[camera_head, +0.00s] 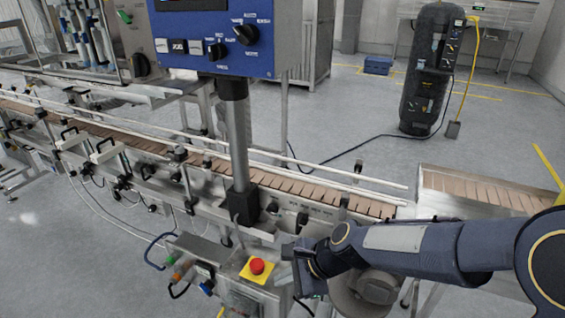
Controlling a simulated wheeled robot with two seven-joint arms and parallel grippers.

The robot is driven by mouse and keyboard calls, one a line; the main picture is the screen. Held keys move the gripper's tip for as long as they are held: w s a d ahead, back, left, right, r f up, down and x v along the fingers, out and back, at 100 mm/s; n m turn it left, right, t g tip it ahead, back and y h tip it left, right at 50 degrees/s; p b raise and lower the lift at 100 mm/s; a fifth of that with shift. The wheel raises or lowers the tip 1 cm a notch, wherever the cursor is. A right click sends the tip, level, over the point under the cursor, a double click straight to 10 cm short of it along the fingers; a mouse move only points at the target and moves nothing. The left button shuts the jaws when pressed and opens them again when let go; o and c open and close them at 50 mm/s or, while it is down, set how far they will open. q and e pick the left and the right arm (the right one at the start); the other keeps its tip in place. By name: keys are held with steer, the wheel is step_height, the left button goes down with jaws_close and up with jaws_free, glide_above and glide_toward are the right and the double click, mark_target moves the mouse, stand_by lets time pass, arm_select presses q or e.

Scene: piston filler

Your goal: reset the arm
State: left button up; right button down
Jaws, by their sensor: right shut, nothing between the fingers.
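My right arm comes in from the right edge. My right gripper (306,270) is shut and empty, just right of the red emergency stop button (257,266) on its yellow plate. I cannot tell whether the gripper touches the box that carries the button. My left gripper is not in view. The piston filler's blue control panel (217,38), with a black knob and switches, stands on a metal post above the conveyor.
The conveyor (160,150) with rails runs from the left to the middle. A second conveyor section (480,190) lies behind my right arm. A dark tank (428,70), a blue box (377,65) and a black cable are on the floor beyond. Open floor lies between.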

steer(key=s+d+r+n+t, duration=0.2)
steer(key=s+d+r+n, duration=0.5)
steer(key=d, duration=0.4)
steer(key=s+d+n+t+h+p, duration=0.1)
steer(key=s+d+n+h, duration=0.2)
steer(key=s+d+n, duration=0.3)
steer(key=s+d, duration=0.3)
steer(key=s, duration=0.2)
steer(key=shift+s+r+n+p, duration=0.3)
steer(key=shift+s+r, duration=0.05)
steer(key=shift+r, duration=0.05)
steer(key=shift+w, duration=0.1)
